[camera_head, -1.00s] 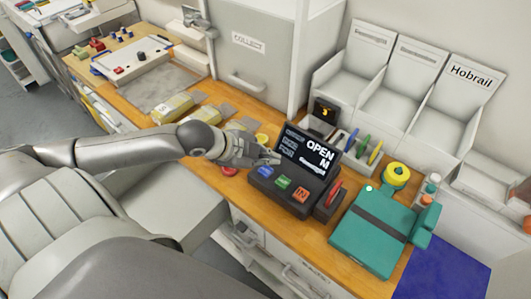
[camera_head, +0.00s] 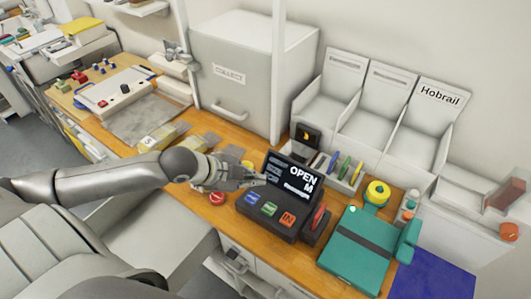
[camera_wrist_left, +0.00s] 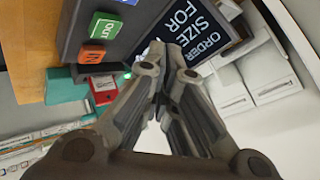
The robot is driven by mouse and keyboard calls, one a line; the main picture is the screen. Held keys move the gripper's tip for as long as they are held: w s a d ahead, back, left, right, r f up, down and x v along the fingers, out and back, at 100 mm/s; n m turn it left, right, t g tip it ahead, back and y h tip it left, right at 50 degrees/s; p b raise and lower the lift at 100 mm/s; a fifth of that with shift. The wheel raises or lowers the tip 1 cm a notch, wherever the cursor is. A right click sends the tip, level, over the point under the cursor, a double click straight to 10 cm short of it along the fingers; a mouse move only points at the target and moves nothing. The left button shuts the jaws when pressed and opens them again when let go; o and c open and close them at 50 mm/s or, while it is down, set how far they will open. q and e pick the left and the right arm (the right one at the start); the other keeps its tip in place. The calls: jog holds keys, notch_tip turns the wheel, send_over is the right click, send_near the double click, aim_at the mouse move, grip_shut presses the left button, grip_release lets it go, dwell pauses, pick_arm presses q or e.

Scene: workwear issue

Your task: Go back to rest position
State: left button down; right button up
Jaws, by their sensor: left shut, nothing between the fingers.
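My left gripper (camera_head: 246,178) is shut and empty. In the head view it comes in from the left and hovers just left of the dark terminal (camera_head: 272,221), whose screen (camera_head: 296,176) reads "OPEN" and "M". Blue, green and orange buttons sit on the terminal's front. In the left wrist view, the shut fingers (camera_wrist_left: 172,70) point at the terminal's screen (camera_wrist_left: 187,35), with the green button (camera_wrist_left: 104,26) and orange button (camera_wrist_left: 91,54) to their left. I cannot tell whether the fingertips touch the terminal. My right gripper is not in view.
A teal case (camera_head: 350,262) lies right of the terminal. White bins (camera_head: 390,130), one marked "Hobrail", stand behind. A grey "COLLECT" cabinet (camera_head: 240,90) stands at the back left. Packets (camera_head: 165,138) and a red button (camera_head: 217,198) lie near my left arm.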

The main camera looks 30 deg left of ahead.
pick_arm(q)
jog(key=s+d+f+n, duration=0.1)
jog(key=s+d+f, duration=0.1)
jog(key=s+d+f+n, duration=0.1)
jog(key=s+f+n, duration=0.1)
jog(key=s+d+f+n+g+y, duration=0.1)
jog(key=s+d+f, duration=0.1)
jog(key=s, duration=0.1)
jog(key=shift+s+d+f+n, duration=0.1)
jog(key=shift+d+f+n, duration=0.05)
jog(key=shift+d+n, duration=0.15)
jog(key=s+d+f+n+g+y, duration=0.1)
jog(key=s+f+n+g+y, duration=0.25)
jog(key=s+n, duration=0.65)
jog(key=s+f+m+g+b, duration=0.1)
jog(key=s+f+b, duration=0.1)
jog(key=f, duration=1.4)
jog(key=s+f+m+b, duration=0.1)
jog(key=f+b, duration=0.2)
jog(key=f, duration=1.3)
jog(key=s+a+f+g+b, duration=0.1)
jog(key=s+a+f+b, duration=0.1)
jog(key=s+f, duration=1.4)
notch_tip(320, 180, down, 2)
jog(key=shift+s+a+f+b, duration=0.1)
jog(key=shift+s+a+b, duration=0.25)
jog(key=shift+b, duration=0.35)
